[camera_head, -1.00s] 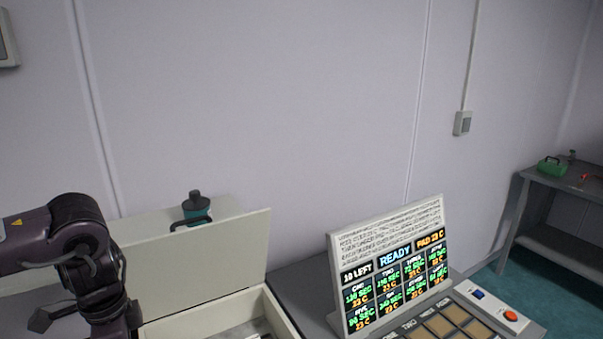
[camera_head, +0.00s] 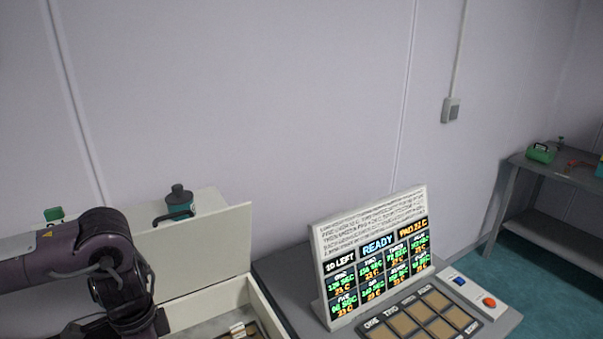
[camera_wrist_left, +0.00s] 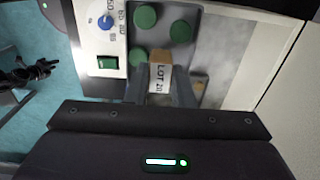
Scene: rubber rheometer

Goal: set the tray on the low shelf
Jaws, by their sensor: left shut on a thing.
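My left gripper (camera_wrist_left: 168,88) is shut on a tan piece with a white "LOT" label (camera_wrist_left: 160,75). Under and beyond it lies a dark grey tray-like surface (camera_wrist_left: 205,12) with several green discs (camera_wrist_left: 181,31). I cannot tell whether the labelled piece is part of that tray. In the head view my left arm reaches down at the lower left, its fingertips out of frame. A low shelf (camera_head: 555,242) runs under the grey table at the far right.
An open cream box (camera_head: 270,305) with a raised lid (camera_head: 215,255) stands by my left arm. Right of it is a display panel (camera_head: 372,265) and a pad grid (camera_head: 425,318). A green case (camera_head: 541,153) sits on the far table. Open floor lies before that table.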

